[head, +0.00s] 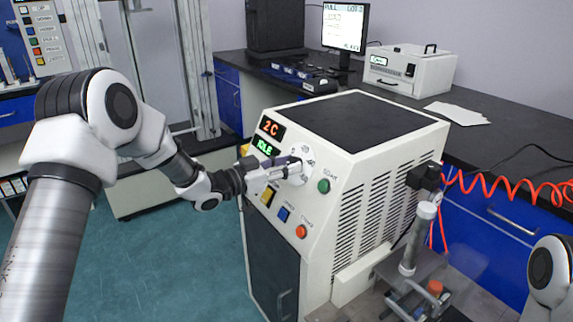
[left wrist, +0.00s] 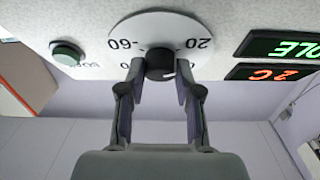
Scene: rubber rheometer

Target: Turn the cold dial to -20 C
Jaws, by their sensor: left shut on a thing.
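The cold dial (left wrist: 160,28) is a white round scale with a dark knob (left wrist: 160,64) at its centre, on the sloped front panel of a white machine. In the left wrist view the scale appears upside down, with -60 and 20 readable. My left gripper (left wrist: 159,84) is shut on the knob, one finger on each side. A small white mark shows on the knob's edge. In the head view my left gripper (head: 298,167) hides much of the dial (head: 307,154). The red display (head: 272,128) reads 2C and the green display (head: 266,147) reads IDLE. My right gripper cannot be made out.
A green button (head: 324,186) sits right of the dial. Blue (head: 284,214) and red (head: 301,231) buttons and a yellow switch (head: 268,196) lie below it. A dark bench (head: 500,150) with a monitor (head: 345,27) and a white box (head: 410,68) stands behind.

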